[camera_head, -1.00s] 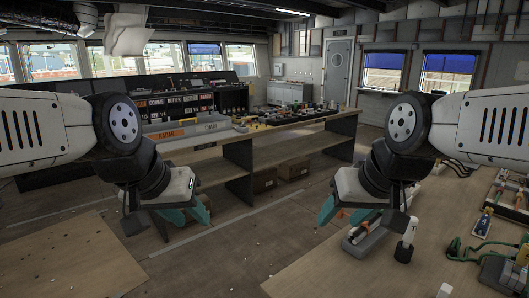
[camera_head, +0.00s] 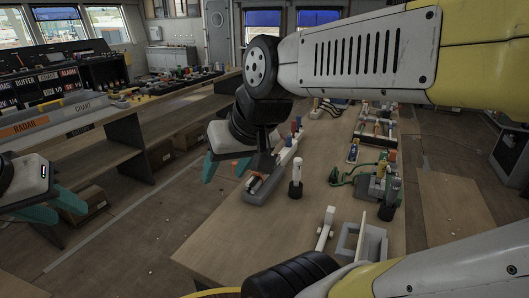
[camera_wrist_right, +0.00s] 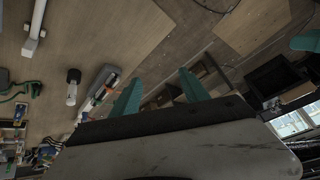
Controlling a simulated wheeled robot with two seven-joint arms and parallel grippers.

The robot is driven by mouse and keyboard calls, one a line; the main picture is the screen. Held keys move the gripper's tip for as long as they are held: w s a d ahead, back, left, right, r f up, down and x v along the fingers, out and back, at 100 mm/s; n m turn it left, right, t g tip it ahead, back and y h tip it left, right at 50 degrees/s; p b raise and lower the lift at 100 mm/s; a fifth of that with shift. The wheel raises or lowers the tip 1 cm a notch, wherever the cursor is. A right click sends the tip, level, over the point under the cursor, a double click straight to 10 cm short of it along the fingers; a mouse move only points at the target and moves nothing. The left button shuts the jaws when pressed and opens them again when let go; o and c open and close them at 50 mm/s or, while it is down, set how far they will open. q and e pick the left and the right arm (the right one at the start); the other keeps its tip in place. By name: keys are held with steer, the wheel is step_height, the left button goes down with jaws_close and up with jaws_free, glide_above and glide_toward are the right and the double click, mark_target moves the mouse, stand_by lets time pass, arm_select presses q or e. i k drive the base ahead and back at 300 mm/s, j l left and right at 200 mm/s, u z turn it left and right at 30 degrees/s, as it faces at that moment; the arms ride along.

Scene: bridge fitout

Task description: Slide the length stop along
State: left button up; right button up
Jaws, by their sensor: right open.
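A pale bar with an upright block (camera_head: 326,228) lies on the near bench, left of a grey square frame; it may be the length stop on its rail, but I cannot tell for sure. It also shows at the top left of the right wrist view (camera_wrist_right: 36,30). My right gripper (camera_head: 225,172) is open and empty, beyond the bench's left edge and apart from the bar. Its two teal fingers stand apart in the right wrist view (camera_wrist_right: 158,88). My left gripper (camera_head: 62,208) is at the far left with its teal fingers apart, holding nothing visible.
A grey tray of tools (camera_head: 262,185) and a white-and-black cylinder (camera_head: 296,180) are near my right gripper. A grey square frame (camera_head: 372,240), green cable (camera_head: 345,176) and fittings stand further right. The bench's middle (camera_head: 260,230) is clear. A console labelled RADAR and CHART (camera_head: 50,122) is at left.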

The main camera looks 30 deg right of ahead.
mark_target(289, 143)
steer(key=j+u, duration=0.1)
steer(key=u, duration=0.7)
steer(key=i+j+u, duration=0.1)
steer(key=i+j, duration=0.35)
steer(key=j, duration=0.15)
steer(key=i+j+u, duration=0.1)
steer(key=i+j, duration=0.35)
steer(key=j, duration=0.15)
steer(key=i+j+z, duration=0.2)
steer(key=i, duration=0.25)
steer(key=i+z, duration=0.25)
steer(key=i, duration=0.25)
steer(key=i+l+z, duration=0.2)
steer(key=z, duration=0.25)
steer(key=i+z, duration=0.7)
steer(key=z, duration=0.25)
steer(key=i+j+z, duration=0.2)
steer(key=z, duration=0.25)
steer(key=i+l+z, duration=0.3)
steer(key=i+z, duration=0.25)
steer(key=i, duration=0.25)
steer(key=l, duration=0.2)
steer(key=i, duration=0.05)
